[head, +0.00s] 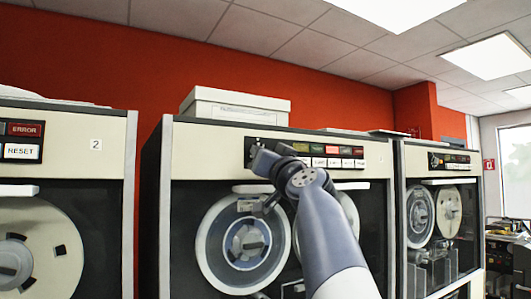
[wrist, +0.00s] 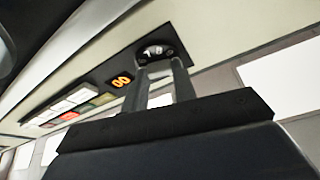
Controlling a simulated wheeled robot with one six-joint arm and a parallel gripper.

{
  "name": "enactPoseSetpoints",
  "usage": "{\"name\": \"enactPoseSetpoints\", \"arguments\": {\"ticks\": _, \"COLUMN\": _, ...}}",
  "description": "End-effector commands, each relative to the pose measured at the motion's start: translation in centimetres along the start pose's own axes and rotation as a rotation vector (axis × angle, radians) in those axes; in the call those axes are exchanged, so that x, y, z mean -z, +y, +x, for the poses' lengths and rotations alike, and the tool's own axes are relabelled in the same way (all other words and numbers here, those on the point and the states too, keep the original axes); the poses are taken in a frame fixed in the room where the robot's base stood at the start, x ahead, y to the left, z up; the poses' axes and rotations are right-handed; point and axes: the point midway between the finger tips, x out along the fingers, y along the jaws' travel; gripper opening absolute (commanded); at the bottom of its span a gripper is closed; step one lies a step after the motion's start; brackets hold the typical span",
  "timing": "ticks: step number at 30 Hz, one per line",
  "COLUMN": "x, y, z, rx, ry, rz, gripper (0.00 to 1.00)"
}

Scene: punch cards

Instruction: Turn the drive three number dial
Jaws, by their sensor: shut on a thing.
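The round black number dial (wrist: 156,50) sits at the end of a black control panel in the wrist view. It bears white numerals; one looks like an 8. My gripper (wrist: 158,66) is shut on the dial, one finger on each side. In the head view my gripper (head: 257,158) reaches the left end of the panel on the middle tape drive (head: 378,152), and the dial is hidden behind it. No drive number shows on the middle drive, as my arm covers part of its front.
A tape reel (head: 212,250) is below my gripper. A drive labelled 2 (head: 96,144) stands left, another drive (head: 440,250) right. A white box (head: 235,105) rests on top.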

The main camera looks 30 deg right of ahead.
Motion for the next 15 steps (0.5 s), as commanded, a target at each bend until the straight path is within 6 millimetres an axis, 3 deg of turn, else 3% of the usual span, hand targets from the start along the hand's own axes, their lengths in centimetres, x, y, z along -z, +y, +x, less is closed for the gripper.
{"name": "enactPoseSetpoints", "arguments": {"ticks": 15, "x": 0.03, "y": -0.07, "z": -0.01, "rx": -0.021, "ry": 0.001, "rz": 0.050, "gripper": 0.04}}
